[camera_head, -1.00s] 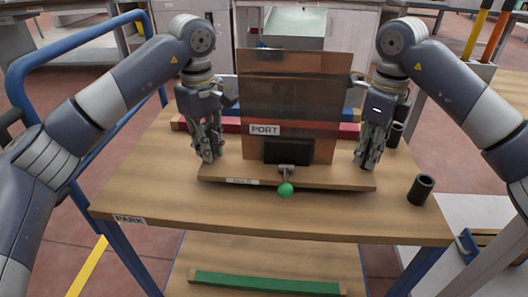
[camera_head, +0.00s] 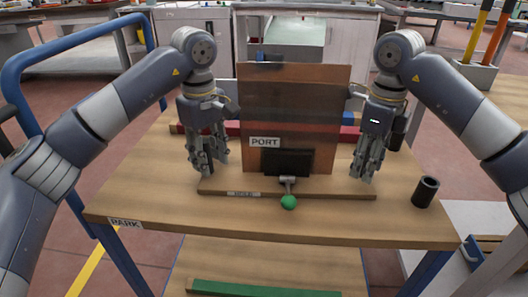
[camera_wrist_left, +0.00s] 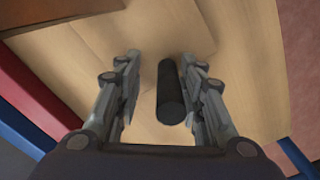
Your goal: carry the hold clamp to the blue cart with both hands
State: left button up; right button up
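The hold clamp stands on the blue cart (camera_head: 140,190). It has a wooden base board (camera_head: 325,190), an upright brown pane (camera_head: 295,105) marked PORT, a black block (camera_head: 288,161) and a green ball knob (camera_head: 288,202). Its base appears to rest on the wooden top. My left gripper (camera_head: 207,174) is at the board's left end. In the left wrist view its open fingers (camera_wrist_left: 160,100) stand either side of a dark cylinder (camera_wrist_left: 172,92), with gaps; what it is fixed to cannot be seen. My right gripper (camera_head: 366,176) is at the right end, fingers apart.
A black cup-like cylinder (camera_head: 425,191) stands on the cart top at right. Red (camera_head: 232,128) and blue bars lie behind the pane. A green bar (camera_head: 265,289) is on the lower shelf. The cart's front left top is clear.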

pick_arm(q)
jog(key=shift+r, duration=0.1)
jog(key=shift+r, duration=0.4)
pick_arm(e)
jog(key=shift+d, duration=0.1)
pick_arm(q)
notch_tip(320, 180, up, 11)
jog(key=shift+f, duration=0.1)
pick_arm(e)
jog(key=shift+r, duration=0.35)
notch_tip(320, 180, up, 11)
jog(key=shift+r, duration=0.1)
